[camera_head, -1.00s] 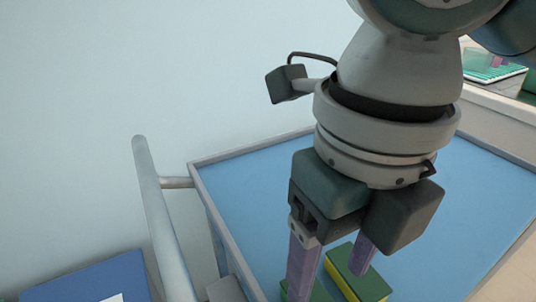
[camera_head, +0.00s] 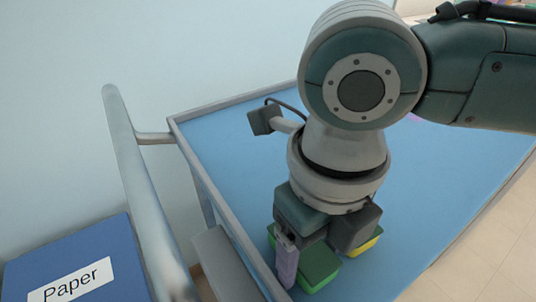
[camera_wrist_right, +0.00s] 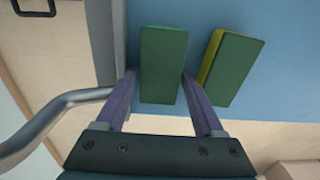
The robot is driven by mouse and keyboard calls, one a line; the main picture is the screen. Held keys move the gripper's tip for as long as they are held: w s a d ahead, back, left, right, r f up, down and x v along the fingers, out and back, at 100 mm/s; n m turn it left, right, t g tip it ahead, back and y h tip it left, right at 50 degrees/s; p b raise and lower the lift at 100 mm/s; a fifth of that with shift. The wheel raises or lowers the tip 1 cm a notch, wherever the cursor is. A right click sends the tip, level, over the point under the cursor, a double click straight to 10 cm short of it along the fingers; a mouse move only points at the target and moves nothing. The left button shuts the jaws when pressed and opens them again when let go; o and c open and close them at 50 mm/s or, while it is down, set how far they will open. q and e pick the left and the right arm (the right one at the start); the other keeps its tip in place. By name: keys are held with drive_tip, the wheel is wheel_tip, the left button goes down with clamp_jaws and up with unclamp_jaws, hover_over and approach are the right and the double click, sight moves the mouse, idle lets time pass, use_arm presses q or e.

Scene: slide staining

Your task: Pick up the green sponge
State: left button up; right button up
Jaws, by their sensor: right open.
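The green sponge (camera_head: 320,265) lies on the blue cart top near its left front edge. In the right wrist view the green sponge (camera_wrist_right: 163,65) sits between the two purple fingers of my right gripper (camera_wrist_right: 158,76). That gripper (camera_head: 312,268) is open and points down at the sponge in the head view. One finger shows at the sponge's left side; the other is hidden by the jaw. I cannot tell whether the fingers touch the sponge. A second sponge, green with a yellow side (camera_wrist_right: 230,70), lies just right of the right finger. My left gripper is out of view.
The cart top (camera_head: 222,150) has a raised grey rim and a metal handle rail (camera_head: 135,175) on its left. A blue box labelled "Paper" (camera_head: 110,250) stands at lower left. The second sponge (camera_head: 368,243) is close on the right. The cart's back left is clear.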

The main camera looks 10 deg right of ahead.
sight(312, 254)
drive_tip(key=c, duration=1.1)
drive_tip(key=shift+r, duration=0.1)
wheel_tip(312, 254, up, 20)
drive_tip(key=p, duration=0.4)
